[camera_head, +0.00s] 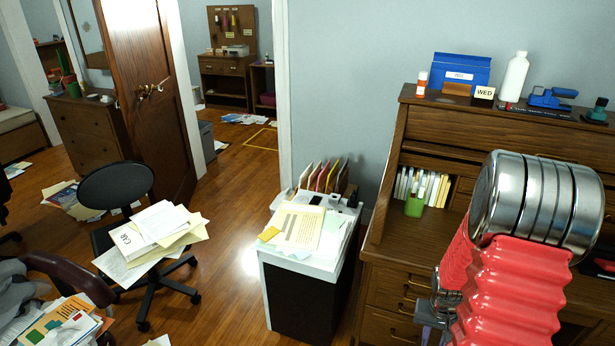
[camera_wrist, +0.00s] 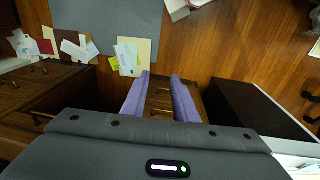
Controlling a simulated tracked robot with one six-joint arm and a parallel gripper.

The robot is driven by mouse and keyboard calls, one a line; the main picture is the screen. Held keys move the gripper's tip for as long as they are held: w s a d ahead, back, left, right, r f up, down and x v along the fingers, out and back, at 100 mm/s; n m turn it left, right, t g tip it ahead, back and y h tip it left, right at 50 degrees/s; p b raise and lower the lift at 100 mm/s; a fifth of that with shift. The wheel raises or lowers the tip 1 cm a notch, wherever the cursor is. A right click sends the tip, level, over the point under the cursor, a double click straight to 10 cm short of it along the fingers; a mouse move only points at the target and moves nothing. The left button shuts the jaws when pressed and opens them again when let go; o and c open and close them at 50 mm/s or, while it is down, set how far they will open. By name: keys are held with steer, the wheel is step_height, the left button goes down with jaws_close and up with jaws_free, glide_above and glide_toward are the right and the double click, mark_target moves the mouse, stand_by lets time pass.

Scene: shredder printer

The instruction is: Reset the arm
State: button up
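My gripper (camera_wrist: 160,78) shows in the wrist view as two purple fingers on a dark grey body. The fingers are apart and nothing is between them; drawer fronts and floor show behind the gap. In the head view my red and silver arm stands large at the right, in front of the wooden desk (camera_head: 383,240). The gripper is mostly hidden there behind the arm.
A white-topped black shredder or printer unit (camera_head: 293,262) with papers stands left of the desk. An office chair (camera_head: 117,188) holds papers. Bottles, a blue box (camera_head: 460,72) and small items line the desk top. Wooden floor (camera_head: 225,290) is clear between chair and unit.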

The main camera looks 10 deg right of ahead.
steer(key=s+a+r+n+t, duration=0.2)
steer(key=s+a+r+n, duration=0.1)
steer(key=a+r, duration=1.1)
steer(key=s+a+r+n+t+y, duration=0.1)
steer(key=s+a+r+n+t, duration=0.2)
steer(key=a+r, duration=1.2)
step_height(320, 180, up, 5)
steer(key=shift+s+a+r+n+t, duration=0.15)
steer(key=shift+s+n+t, duration=0.15)
steer(key=shift+n, duration=0.2)
